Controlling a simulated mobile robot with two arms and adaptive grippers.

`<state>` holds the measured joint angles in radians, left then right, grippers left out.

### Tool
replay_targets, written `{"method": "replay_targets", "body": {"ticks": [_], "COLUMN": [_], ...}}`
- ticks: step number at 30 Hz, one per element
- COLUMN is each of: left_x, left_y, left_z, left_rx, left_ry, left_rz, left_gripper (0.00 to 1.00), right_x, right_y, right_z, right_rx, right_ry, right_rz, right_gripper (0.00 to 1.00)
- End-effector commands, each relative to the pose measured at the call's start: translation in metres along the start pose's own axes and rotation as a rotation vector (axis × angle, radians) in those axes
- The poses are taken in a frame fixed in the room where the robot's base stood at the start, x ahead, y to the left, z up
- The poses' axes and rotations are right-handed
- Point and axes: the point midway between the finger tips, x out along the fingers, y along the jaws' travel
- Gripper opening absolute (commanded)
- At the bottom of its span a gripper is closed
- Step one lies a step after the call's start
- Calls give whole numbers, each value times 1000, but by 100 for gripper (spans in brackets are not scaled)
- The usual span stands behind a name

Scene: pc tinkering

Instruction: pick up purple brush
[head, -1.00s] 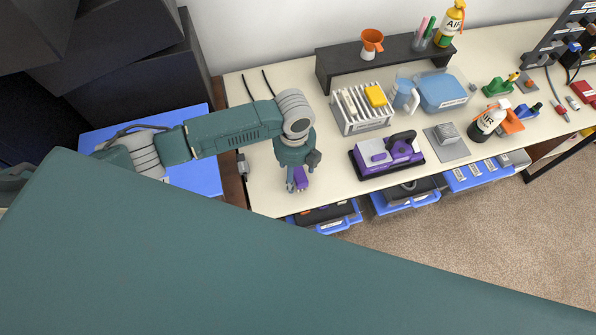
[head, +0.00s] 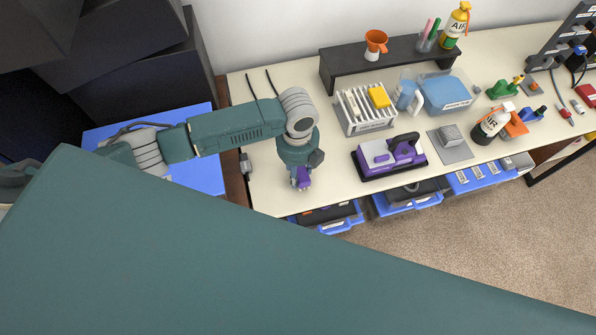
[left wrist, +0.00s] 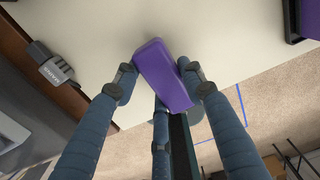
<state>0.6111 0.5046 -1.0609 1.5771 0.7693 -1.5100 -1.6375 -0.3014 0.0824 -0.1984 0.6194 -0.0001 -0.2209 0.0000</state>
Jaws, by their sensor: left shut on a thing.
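The purple brush shows in the left wrist view (left wrist: 164,76) as a purple block between the fingers of my left gripper (left wrist: 158,84). The fingers are shut on it, one on each side. In the head view the brush (head: 304,178) is a small purple shape at the tip of my left gripper (head: 301,183), over the front left part of the table. The gripper points down and partly hides the brush. I cannot tell whether the brush still touches the table. My right gripper is not in view.
A purple and white device on a dark base (head: 390,156) stands right of the gripper. A white rack (head: 365,110) is behind it. A black shelf (head: 340,68) runs along the back. Blue drawers (head: 405,200) hang under the front edge. The table (head: 258,185) left of the gripper is clear.

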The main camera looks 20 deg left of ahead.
Motion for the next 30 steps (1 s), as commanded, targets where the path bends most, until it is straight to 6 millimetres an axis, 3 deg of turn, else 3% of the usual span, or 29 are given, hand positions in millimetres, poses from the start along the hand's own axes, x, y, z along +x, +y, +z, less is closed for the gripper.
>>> {"method": "replay_targets", "body": {"ticks": [5, 18, 24, 30], "left_x": [-32, -153, -182, -191], "left_y": [-2, -1, -1, 0], "left_z": [2, 1, 0, 0], "left_rx": [2, 1, 1, 0], "left_ry": [-4, -5, -2, -1], "left_rz": [-6, -5, -2, -1], "left_gripper": [14, 14, 13, 13], "right_x": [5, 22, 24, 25], "right_y": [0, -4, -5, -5], "right_z": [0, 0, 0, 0], "right_rx": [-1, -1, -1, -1], "right_ry": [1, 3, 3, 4], "right_rz": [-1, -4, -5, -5], "right_gripper": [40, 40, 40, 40]}}
